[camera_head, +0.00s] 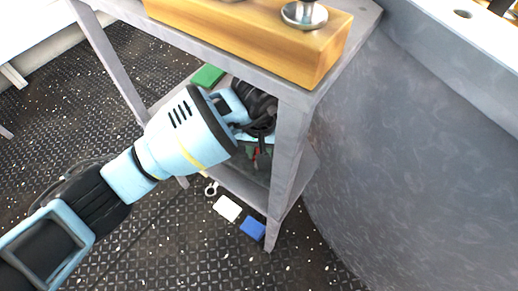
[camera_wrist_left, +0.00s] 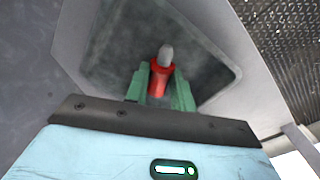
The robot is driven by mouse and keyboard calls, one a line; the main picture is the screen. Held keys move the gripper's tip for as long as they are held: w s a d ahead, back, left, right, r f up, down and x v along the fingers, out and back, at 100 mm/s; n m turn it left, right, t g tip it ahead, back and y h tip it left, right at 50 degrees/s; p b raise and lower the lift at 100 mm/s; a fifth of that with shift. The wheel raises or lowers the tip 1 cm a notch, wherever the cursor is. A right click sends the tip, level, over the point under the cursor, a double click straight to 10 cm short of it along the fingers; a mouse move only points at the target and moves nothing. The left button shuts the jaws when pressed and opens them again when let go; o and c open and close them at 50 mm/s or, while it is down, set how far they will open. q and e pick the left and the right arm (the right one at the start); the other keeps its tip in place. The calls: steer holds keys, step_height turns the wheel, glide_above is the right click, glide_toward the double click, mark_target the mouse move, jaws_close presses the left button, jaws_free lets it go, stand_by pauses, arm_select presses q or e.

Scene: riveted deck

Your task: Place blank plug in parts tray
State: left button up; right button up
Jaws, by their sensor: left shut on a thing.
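My left gripper (camera_wrist_left: 160,92) has green fingers shut on a red, cylindrical piece with a rounded grey tip, seemingly the blank plug (camera_wrist_left: 161,76). In the head view my left gripper (camera_head: 262,150) reaches into the lower level of a grey stand, and only a bit of red shows there. Beyond the plug lies a dark, mottled panel with a rounded corner, possibly the parts tray (camera_wrist_left: 115,72). Whether the plug touches it I cannot tell. My right gripper is out of view.
The grey stand's leg (camera_head: 287,160) is close beside my left gripper. A wooden block (camera_head: 250,32) with metal fittings sits on its top. A green block (camera_head: 208,76) is behind my wrist. A white piece (camera_head: 227,208) and a blue block (camera_head: 253,228) lie low near the stand. A curved grey wall stands right.

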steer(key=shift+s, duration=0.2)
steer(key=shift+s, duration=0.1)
arm_select(q)
steer(key=shift+f, duration=0.1)
steer(key=o, duration=1)
